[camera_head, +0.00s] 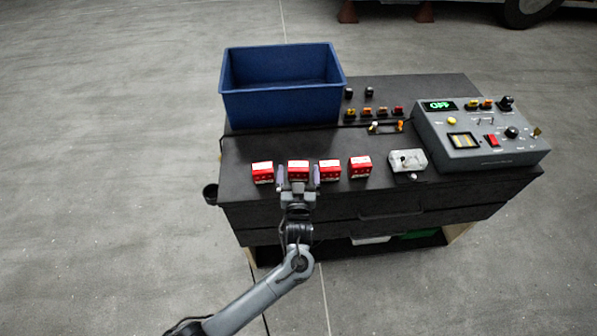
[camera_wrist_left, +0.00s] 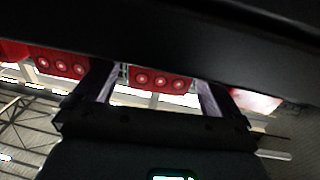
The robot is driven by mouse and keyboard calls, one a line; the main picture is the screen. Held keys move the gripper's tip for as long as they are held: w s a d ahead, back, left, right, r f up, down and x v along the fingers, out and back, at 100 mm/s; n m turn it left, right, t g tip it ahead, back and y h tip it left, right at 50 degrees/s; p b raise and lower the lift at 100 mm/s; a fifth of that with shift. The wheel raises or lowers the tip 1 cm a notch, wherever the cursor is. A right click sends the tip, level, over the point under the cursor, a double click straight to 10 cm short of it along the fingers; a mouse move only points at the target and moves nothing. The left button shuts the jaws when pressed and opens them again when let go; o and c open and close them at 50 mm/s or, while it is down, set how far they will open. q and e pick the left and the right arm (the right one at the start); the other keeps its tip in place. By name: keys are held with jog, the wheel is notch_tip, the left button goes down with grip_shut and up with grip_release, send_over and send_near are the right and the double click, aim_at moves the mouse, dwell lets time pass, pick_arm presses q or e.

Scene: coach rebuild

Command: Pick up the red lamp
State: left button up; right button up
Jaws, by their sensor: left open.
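Several red blocks with pale tops stand in a row along the front of the dark workbench (camera_head: 236,190). My left gripper (camera_head: 298,177) is open at the second block from the left (camera_head: 298,166), with one finger toward each side of it. In the left wrist view, a red block face with three round, pale-centred marks (camera_wrist_left: 160,80) shows between the fingers (camera_wrist_left: 158,92); I cannot tell whether they touch it. The neighbouring blocks are at left (camera_head: 262,172) and right (camera_head: 329,170), with another (camera_head: 360,166) farther right. A small dark red lamp-like piece (camera_head: 398,110) sits farther back. My right gripper is not in view.
A blue bin (camera_head: 285,104) stands at the back left of the bench. A grey control box (camera_head: 490,150) with a green display stands at the right. A pale fixture (camera_head: 407,161) is right of the red row. Small orange pieces (camera_head: 367,112) stand behind.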

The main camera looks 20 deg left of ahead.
pick_arm(q)
jog(key=shift+w+a, duration=0.15)
jog(key=shift+w, duration=0.15)
jog(key=c, duration=1.1)
